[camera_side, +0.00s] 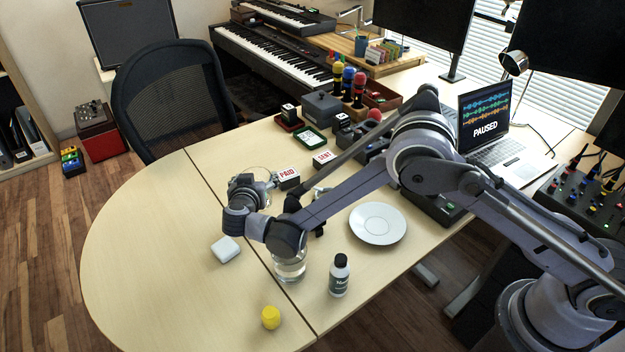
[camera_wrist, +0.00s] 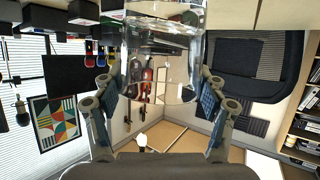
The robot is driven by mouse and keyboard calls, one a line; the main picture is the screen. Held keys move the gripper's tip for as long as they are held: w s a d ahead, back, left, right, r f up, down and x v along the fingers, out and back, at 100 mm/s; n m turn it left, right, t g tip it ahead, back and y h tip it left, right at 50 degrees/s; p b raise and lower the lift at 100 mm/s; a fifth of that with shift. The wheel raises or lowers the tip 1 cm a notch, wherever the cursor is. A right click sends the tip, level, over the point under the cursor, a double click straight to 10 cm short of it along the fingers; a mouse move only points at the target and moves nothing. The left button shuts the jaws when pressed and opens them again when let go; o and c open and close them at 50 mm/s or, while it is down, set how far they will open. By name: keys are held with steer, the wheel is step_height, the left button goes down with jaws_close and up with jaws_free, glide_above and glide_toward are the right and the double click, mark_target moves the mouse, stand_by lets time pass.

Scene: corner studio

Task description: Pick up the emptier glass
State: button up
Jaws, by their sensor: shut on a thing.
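My gripper (camera_wrist: 160,92) is shut on a clear glass (camera_wrist: 165,70), one finger on each side, in the wrist view. That view looks upside down, and a curved line crosses the glass near the top edge, perhaps its liquid level. In the side view my gripper (camera_side: 268,183) is beside the PAID block, and only a thin rim of the held glass shows by my wrist. I cannot tell whether it touches the table. Another clear glass (camera_side: 290,268) stands upright on the table below my arm joint, which hides its top; its fill is unclear.
The PAID (camera_side: 288,177) and SENT (camera_side: 323,157) blocks are farther back. The table's left part is clear.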

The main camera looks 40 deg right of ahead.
steer(key=s+d+r, duration=0.2)
steer(key=d+r, duration=0.4)
steer(key=d, duration=0.4)
steer(key=shift+s, duration=0.15)
steer(key=shift+r, duration=0.15)
stand_by(2.6)
